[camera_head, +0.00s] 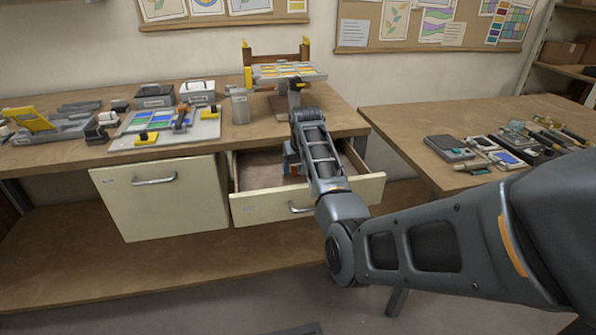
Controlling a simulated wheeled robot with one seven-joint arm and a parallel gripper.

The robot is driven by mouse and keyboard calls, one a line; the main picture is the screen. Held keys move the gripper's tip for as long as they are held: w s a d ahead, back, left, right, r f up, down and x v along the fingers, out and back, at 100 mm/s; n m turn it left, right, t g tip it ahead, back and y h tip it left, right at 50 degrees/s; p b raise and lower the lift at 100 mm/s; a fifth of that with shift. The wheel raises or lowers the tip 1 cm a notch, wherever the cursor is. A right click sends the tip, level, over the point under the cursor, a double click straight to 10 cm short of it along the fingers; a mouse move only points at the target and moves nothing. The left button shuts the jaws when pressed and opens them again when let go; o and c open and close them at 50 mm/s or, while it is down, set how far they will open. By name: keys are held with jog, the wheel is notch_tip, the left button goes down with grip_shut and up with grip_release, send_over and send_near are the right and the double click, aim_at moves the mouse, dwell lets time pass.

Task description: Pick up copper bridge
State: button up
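I cannot pick out a copper bridge with certainty. A small dark piece with an orange-copper top (183,112) stands on the grey board on the left bench, and it may be the bridge. My arm reaches in from the right, and its far end is over the open drawer (272,207) at the bench front.
A stand (288,71) with a colored glass panel is at the back of the left bench (60,152). A grey cup (240,106) is near it. Left are boxes and a yellow-topped fixture (32,120). The right table (400,112) holds several tools. A closed drawer (162,195) is left.

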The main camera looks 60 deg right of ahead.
jog(key=c, duration=1.1)
jog(key=shift+c, duration=0.2)
jog(key=shift+r, duration=0.1)
jog(key=shift+r, duration=0.5)
notch_tip(320, 180, up, 3)
jog(key=shift+f, duration=0.1)
jog(key=s+r, duration=0.7)
jog(key=s, duration=0.4)
jog(key=shift+s+d, duration=0.35)
jog(key=shift+r, duration=0.2)
jog(key=shift+r+p, duration=1.4)
jog(key=shift+p, duration=0.55)
